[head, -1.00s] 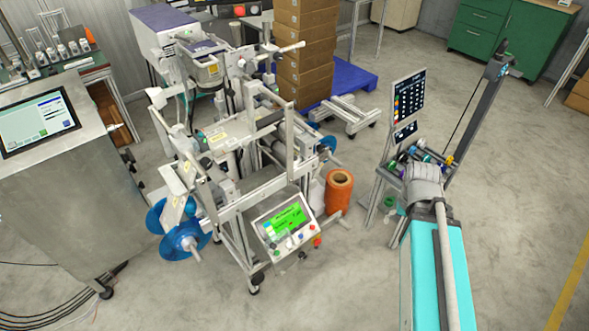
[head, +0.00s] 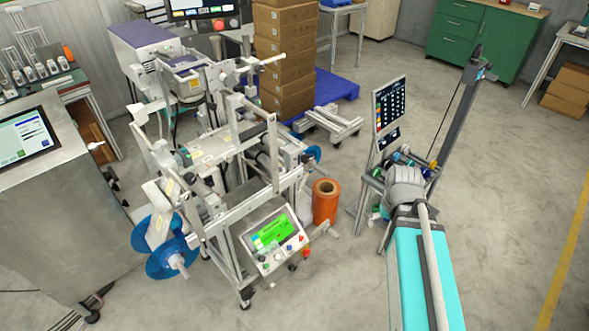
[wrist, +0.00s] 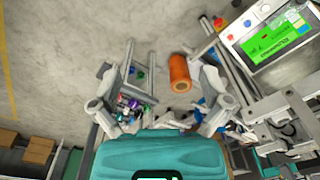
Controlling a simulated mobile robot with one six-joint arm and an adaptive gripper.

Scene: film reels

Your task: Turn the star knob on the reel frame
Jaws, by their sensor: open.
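The reel frame (head: 225,215) is a pale metal machine on casters at the left centre of the head view. Blue reels (head: 160,247) with a pale hub (head: 178,262) hang at its lower left, near the floor. I cannot make out the star knob for certain; the parts are too small. In the wrist view, my gripper (wrist: 160,88) has its two grey fingers spread apart, with nothing held between them. It is well away from the frame, whose panel and bars show at the right of that view.
An orange roll (head: 326,203) stands on the floor right of the frame. A green-screened control panel (head: 272,238) is on the frame's front. A stand with colourful rollers (head: 402,158) and a display board (head: 390,108) is close to my arm. The floor at front and right is clear.

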